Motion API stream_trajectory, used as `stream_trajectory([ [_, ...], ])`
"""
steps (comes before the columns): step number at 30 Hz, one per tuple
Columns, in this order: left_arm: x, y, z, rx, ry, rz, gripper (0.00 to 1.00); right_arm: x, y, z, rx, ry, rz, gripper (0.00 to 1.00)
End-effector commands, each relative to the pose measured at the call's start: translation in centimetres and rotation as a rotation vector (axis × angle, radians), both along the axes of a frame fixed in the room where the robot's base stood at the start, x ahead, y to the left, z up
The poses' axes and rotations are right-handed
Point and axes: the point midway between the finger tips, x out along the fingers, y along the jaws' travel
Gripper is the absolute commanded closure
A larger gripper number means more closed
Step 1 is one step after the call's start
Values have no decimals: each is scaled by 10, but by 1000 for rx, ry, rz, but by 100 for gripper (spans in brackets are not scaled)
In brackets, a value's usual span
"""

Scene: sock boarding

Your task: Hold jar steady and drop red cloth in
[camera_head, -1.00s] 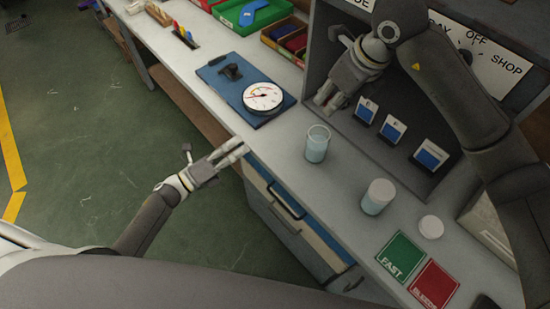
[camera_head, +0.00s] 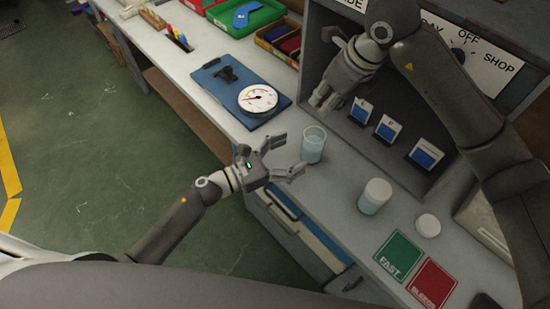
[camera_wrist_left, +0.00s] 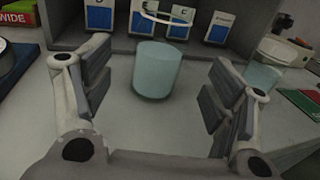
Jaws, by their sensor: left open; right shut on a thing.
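An open clear jar (camera_head: 312,148) with pale blue liquid stands upright near the front edge of the workbench. My left gripper (camera_head: 290,156) is open just left of this jar. In the left wrist view the jar (camera_wrist_left: 158,72) shows ahead, between the two spread fingers (camera_wrist_left: 157,90) and apart from both. My right gripper (camera_head: 326,101) is above and behind the jar, by the grey housing. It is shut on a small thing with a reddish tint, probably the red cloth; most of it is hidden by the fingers.
A second jar (camera_head: 374,196) and a round white lid (camera_head: 428,225) stand to the right. Green (camera_head: 400,255) and red (camera_head: 433,284) cards lie in front of them. A dial (camera_head: 257,98) on a blue board (camera_head: 213,84) is left. Blue-and-white cards (camera_head: 386,128) stand behind.

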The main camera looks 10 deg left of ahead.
Motion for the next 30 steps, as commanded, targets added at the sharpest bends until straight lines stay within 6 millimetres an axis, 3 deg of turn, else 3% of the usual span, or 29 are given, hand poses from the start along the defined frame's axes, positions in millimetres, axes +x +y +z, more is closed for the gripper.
stream_trajectory([
  [6, 27, -32, 1, -4, 0, -1, 22, 0, 0, 0, 0, 0, 0, 86],
  [12, 41, -49, 0, -3, 2, 0, 22, 0, 0, 0, 0, 0, 0, 86],
  [24, 44, -54, 0, -2, 2, 0, 22, 0, 0, 0, 0, 0, 0, 86],
  [30, 44, -54, 0, -2, 2, 0, 47, 0, 0, 0, 0, 0, 0, 86],
])
